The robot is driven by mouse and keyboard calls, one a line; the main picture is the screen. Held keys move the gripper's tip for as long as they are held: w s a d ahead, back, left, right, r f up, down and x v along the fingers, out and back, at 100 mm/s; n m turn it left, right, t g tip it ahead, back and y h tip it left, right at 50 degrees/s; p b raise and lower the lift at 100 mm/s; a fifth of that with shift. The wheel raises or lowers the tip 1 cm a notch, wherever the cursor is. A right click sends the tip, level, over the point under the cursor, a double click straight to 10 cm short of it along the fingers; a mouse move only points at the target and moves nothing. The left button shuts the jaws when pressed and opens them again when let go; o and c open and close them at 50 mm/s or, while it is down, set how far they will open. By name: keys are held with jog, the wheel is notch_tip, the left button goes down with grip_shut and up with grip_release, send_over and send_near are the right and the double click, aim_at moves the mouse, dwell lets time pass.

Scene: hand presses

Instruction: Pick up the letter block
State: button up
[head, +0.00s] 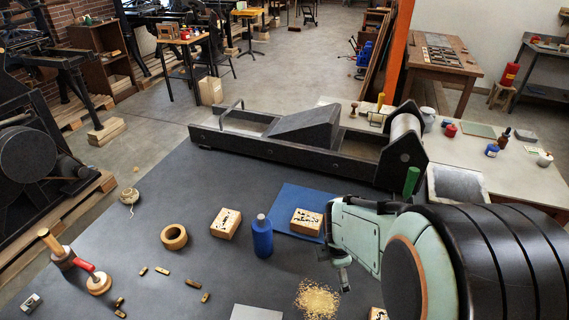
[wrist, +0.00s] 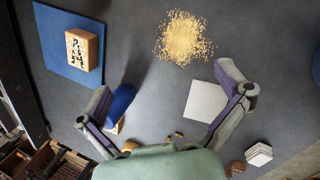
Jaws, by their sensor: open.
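Several wooden letter blocks with black characters are on the dark table. One letter block (head: 306,222) lies on a blue mat (head: 292,198); it is at the upper left in the wrist view (wrist: 82,48). Another block (head: 226,223) lies left of the blue bottle. A third block (head: 377,314) is cut off at the bottom edge. Which one the task means I cannot tell. My gripper (head: 343,272) is above the table, right of the blue bottle; in the wrist view its two fingers (wrist: 164,84) are spread, with nothing between them.
A blue bottle (head: 262,238) stands beside the mat, partly behind a finger in the wrist view. A yellow crumb pile (head: 317,300) and a grey plate (head: 256,313) lie nearby. A long black press (head: 290,140) closes off the back. A tape roll (head: 174,237) lies left.

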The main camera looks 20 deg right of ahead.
jog(key=s+d+f+m+g, duration=0.1)
jog(key=s+d+f+m, duration=0.15)
jog(key=d+f, duration=0.2)
jog(key=m+g+y, duration=0.1)
jog(key=m+y, duration=0.1)
jog(key=m, duration=0.1)
send_over(375, 314)
jog(key=s, duration=0.3)
jog(key=f, duration=0.6)
jog(key=shift+a, duration=0.25)
notch_tip(375, 314, down, 6)
jog(key=shift+f, duration=0.2)
jog(key=c, duration=0.9)
